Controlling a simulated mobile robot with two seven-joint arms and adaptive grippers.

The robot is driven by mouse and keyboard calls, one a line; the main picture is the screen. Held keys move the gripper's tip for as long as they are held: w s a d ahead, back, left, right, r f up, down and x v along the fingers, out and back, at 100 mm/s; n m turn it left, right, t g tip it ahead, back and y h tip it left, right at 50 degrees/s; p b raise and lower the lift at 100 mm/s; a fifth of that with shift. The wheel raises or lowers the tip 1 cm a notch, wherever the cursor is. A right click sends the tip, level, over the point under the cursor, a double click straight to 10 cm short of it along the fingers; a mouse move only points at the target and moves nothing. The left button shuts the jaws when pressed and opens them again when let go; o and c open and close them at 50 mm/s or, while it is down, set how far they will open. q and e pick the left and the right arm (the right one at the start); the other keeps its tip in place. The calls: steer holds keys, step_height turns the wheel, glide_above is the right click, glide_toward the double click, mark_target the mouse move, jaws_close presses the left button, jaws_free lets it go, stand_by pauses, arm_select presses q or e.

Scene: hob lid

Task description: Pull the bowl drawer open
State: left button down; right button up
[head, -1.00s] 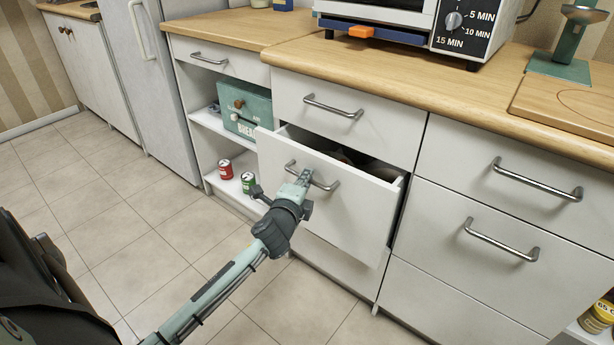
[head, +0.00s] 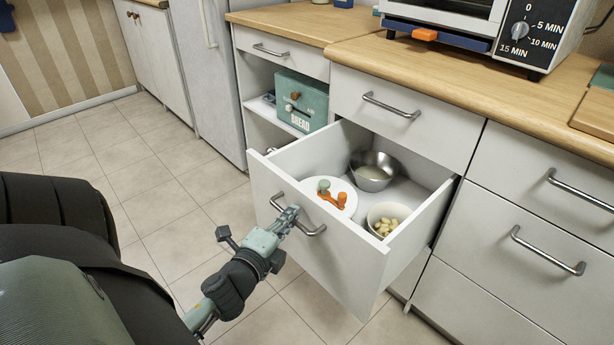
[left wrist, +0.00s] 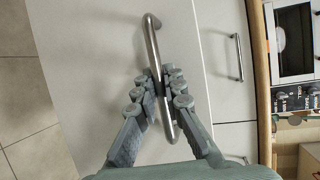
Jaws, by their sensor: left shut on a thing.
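The bowl drawer (head: 329,242) stands well out from the cabinet in the head view. Inside it are a metal bowl (head: 373,171) at the back, a white plate (head: 325,187) with an orange and green item (head: 331,195) on it, and a white bowl (head: 375,228) of pale pieces. My left gripper (head: 291,216) is shut on the drawer's bar handle (head: 311,231). In the left wrist view the two fingers (left wrist: 162,88) close on either side of the handle (left wrist: 152,40). My right gripper is not in view.
A green bread box (head: 302,104) sits on the open shelf left of the drawer. A toaster oven (head: 460,25) stands on the wooden counter (head: 350,48) above. Closed drawers lie above and to the right. The tiled floor (head: 140,170) in front is clear.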

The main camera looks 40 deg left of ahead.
arm_select(q)
steer(key=shift+s+a, duration=0.1)
steer(key=shift+s, duration=0.8)
steer(key=c, duration=1.9)
jaws_free()
steer(key=shift+v, duration=3.8)
steer(key=shift+w+f, duration=0.1)
